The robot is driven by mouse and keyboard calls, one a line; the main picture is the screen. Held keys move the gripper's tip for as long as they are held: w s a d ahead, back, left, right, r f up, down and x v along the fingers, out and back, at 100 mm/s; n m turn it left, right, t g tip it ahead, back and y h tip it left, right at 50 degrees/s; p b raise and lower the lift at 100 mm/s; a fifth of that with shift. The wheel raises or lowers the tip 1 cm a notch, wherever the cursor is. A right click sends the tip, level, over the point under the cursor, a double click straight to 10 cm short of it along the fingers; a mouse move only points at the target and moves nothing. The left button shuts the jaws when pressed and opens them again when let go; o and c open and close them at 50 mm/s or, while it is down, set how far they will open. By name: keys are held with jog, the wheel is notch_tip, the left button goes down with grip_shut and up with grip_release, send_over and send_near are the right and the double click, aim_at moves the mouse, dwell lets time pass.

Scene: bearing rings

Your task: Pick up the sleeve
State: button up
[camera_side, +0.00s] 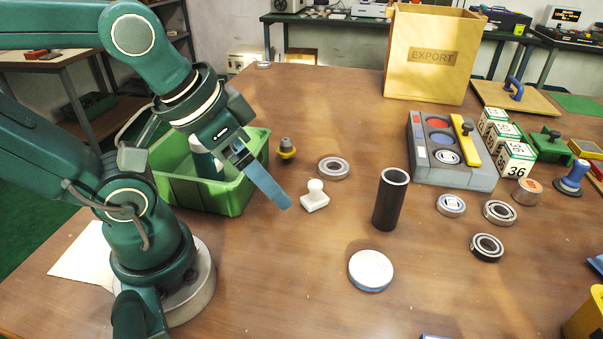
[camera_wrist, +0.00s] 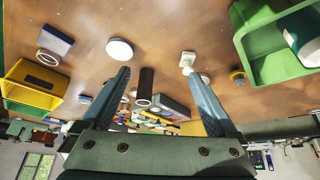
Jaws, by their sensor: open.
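The sleeve (camera_side: 391,200) is a dark upright tube with a pale rim, standing on the wooden table in the side view. In the wrist view the sleeve (camera_wrist: 146,84) shows between my two fingers, some way beyond them. My gripper (camera_side: 287,204) is left of the sleeve in the side view, above the table and apart from it. In the wrist view my gripper (camera_wrist: 156,73) has its blue fingers spread wide with nothing held.
A white round disc (camera_side: 371,270) is in front of the sleeve. A green bin (camera_side: 236,197) is left.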

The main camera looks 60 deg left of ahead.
notch_tip(320, 180, up, 5)
jog(key=w+a+f+m+y, duration=0.1)
jog(key=w+a+m+y, duration=0.3)
jog(key=m, duration=0.5)
jog(key=m+t, duration=0.7)
jog(key=m, duration=1.5)
send_over(386, 195)
jog(key=shift+m+y, duration=0.3)
jog(key=shift+m, duration=0.3)
jog(key=f, duration=1.3)
jog(key=shift+w+f, duration=0.2)
jog(key=shift+w+a+f, duration=0.1)
jog(key=shift+w+f, duration=0.1)
jog(key=shift+f, duration=0.2)
jog(key=shift+x, duration=2.4)
